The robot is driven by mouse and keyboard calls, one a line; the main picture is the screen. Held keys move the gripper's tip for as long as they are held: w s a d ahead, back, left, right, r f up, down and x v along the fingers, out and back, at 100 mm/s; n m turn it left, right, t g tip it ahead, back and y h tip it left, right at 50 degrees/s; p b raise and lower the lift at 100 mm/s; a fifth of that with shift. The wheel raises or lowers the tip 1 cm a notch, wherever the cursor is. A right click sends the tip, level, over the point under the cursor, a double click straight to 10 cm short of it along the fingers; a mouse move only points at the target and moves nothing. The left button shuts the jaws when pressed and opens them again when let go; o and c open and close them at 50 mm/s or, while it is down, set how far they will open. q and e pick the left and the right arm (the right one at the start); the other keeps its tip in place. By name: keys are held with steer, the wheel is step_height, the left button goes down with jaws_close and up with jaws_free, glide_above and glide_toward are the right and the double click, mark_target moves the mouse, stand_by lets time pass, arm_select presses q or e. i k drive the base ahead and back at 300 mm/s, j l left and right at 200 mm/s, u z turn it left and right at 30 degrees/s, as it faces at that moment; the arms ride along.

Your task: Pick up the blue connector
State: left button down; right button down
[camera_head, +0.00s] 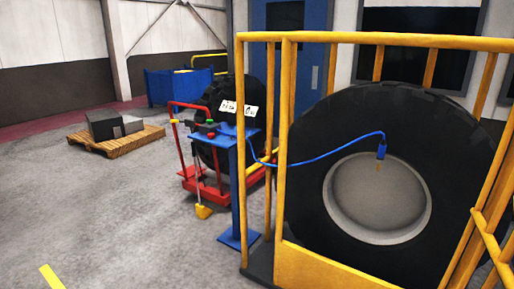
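The blue connector (381,150) is at the end of a blue cable (335,153). I cannot tell whether the connector is plugged into something or hangs loose. Neither of my grippers is in view.
A yellow guard rail (284,130) stands between my view and the tire. A red cart (215,192) with another tire is behind the blue stand. A wooden pallet (118,143) with grey blocks lies at left.

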mark_target(382, 148)
steer(key=i+j, duration=0.25)
steer(key=i, duration=0.2)
steer(key=i+j, duration=0.25)
steer(key=i, duration=0.2)
steer(key=i+j, duration=0.25)
steer(key=i, duration=0.25)
steer(key=i+j, duration=0.2)
steer(key=i, duration=0.25)
steer(key=i+j, duration=0.25)
steer(key=i, duration=0.2)
steer(key=i+l, duration=0.1)
steer(key=i, duration=0.85)
steer(key=z, duration=2.55)
